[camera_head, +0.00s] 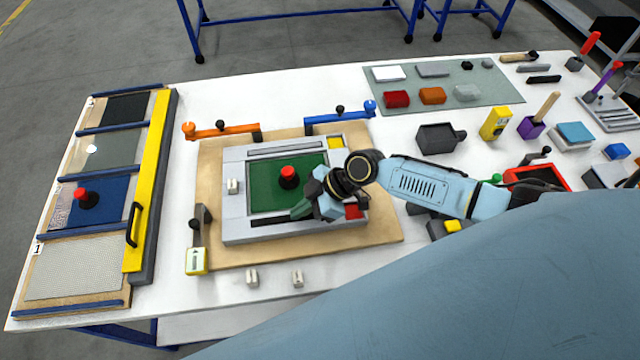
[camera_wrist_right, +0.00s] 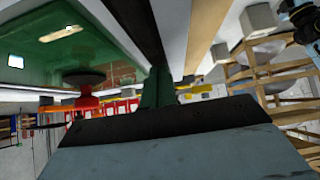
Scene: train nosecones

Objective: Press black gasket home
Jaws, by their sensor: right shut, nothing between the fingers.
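A green panel (camera_head: 262,196) lies inside a light grey frame (camera_head: 234,212) on a wooden board. A red knob on a black suction cup (camera_head: 288,176) stands on the panel. The black gasket (camera_wrist_right: 138,28) appears as a dark strip between the green panel and the pale frame in the right wrist view; in the head view it is only a thin dark line. My right gripper (camera_head: 301,210) is shut and empty, its green fingertips low at the panel's near right edge. The fingers (camera_wrist_right: 156,88) reach the strip in the wrist view; contact is unclear. My left gripper is out of view.
Orange (camera_head: 225,131) and blue (camera_head: 338,118) clamp arms stand behind the frame, a yellow-tagged clamp (camera_head: 196,258) at front left. A panel rack with a yellow bar (camera_head: 150,190) is at left. Parts and tools crowd the right; small white blocks (camera_head: 252,277) lie in front.

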